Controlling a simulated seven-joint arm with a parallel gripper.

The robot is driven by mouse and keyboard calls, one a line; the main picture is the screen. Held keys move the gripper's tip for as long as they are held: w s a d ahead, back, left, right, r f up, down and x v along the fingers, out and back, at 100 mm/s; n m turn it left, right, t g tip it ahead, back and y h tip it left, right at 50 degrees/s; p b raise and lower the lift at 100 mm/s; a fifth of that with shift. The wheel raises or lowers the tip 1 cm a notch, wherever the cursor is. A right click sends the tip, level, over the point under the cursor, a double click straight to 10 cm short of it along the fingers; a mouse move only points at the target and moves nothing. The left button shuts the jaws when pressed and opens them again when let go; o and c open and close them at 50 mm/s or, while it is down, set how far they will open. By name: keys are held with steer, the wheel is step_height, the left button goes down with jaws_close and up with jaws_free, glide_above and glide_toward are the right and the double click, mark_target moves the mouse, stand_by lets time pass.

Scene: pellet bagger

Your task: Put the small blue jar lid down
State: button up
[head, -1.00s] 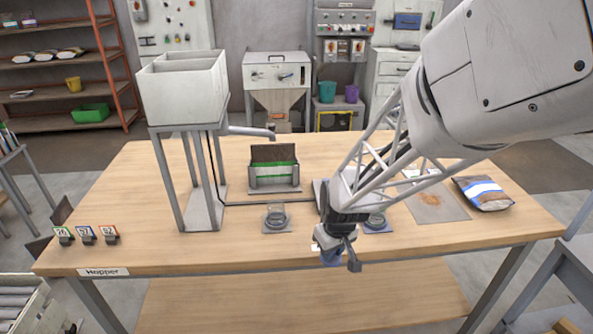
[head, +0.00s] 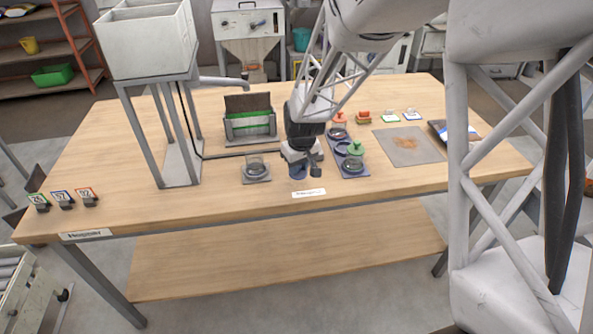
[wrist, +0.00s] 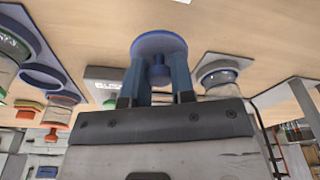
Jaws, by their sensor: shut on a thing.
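The small blue jar lid (wrist: 158,43) is a round disc with a knob, in the wrist view. My gripper (wrist: 157,84) is shut on its knob, one finger on each side. In the head view the lid (head: 296,172) shows under my gripper (head: 304,163), low at the front middle of the bench. I cannot tell whether it touches the wood. An open glass jar (head: 256,167) stands on a grey pad to its left. A blue-grey holder (head: 356,172) to its right bears a jar with a green lid (head: 355,149) and one with a red lid (head: 338,118).
A white label (head: 309,193) lies just in front of my gripper. The hopper stand (head: 185,165) is at the left, a grey box with green contents (head: 250,122) behind. A grey mat (head: 408,146) lies at the right. Bare wood is free at the front left.

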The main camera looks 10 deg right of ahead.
steer(key=shift+w, duration=0.7)
steer(key=shift+f, duration=0.15)
steer(key=shift+f, duration=1.7)
steer(key=shift+f, duration=0.1)
steer(key=o, duration=0.9)
steer(key=r, duration=0.4)
steer(key=s+r, duration=0.1)
steer(key=r, duration=0.7)
steer(key=shift+s+d, duration=0.3)
steer(key=shift+s, duration=0.05)
steer(key=shift+r, duration=0.1)
